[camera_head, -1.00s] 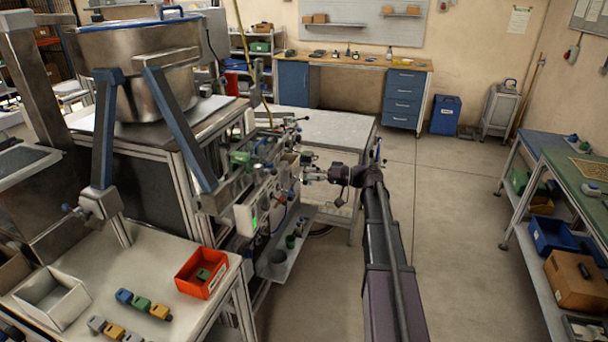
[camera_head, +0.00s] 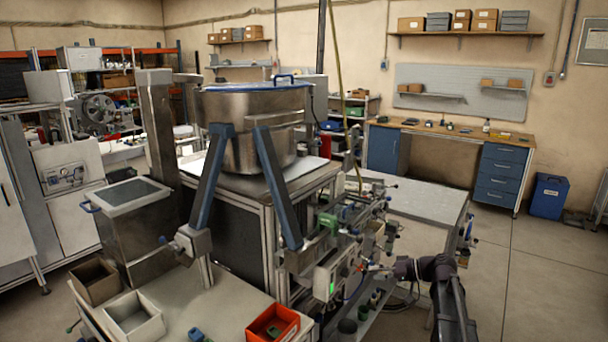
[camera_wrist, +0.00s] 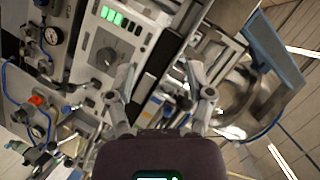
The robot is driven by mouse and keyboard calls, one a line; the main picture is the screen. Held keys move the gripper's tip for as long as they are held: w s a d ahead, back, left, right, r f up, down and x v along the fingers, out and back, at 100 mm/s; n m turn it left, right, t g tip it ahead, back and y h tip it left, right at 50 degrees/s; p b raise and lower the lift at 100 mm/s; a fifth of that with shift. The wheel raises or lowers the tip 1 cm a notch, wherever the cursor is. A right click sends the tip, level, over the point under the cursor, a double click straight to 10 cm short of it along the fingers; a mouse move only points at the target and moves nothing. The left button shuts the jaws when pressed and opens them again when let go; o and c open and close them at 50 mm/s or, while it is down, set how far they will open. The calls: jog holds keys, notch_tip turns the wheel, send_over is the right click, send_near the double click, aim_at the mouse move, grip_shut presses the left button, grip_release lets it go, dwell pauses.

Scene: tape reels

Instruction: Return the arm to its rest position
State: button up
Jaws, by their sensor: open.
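My gripper (camera_wrist: 160,80) is open in the wrist view, its two fingers spread with nothing held between them. Beyond the fingers is the machine's white control box (camera_wrist: 122,42) with lit green indicators. In the head view my arm reaches in from the lower right, and my gripper (camera_head: 372,267) is small beside the front of the machine (camera_head: 325,277). I cannot tell from this view whether it touches the machine.
A large steel bowl (camera_head: 255,130) with blue supports tops the machine. A red bin (camera_head: 272,326) and a whitish bin (camera_head: 133,318) sit on the near table. A grey-topped table (camera_head: 425,203) stands behind my arm. Open floor (camera_head: 550,270) lies to the right.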

jog(key=s+a+f+g+h, duration=0.3)
jog(key=s+a+f+h, duration=0.3)
jog(key=s+f, duration=0.3)
jog(key=s+d+f+m+g+h, duration=0.1)
jog(key=s+f+h, duration=0.2)
jog(key=s+h, duration=0.4)
jog(key=s, duration=0.5)
jog(key=shift+f+m+g, duration=0.3)
jog(key=shift+f, duration=0.05)
jog(key=shift+c, duration=0.2)
dwell(0.5)
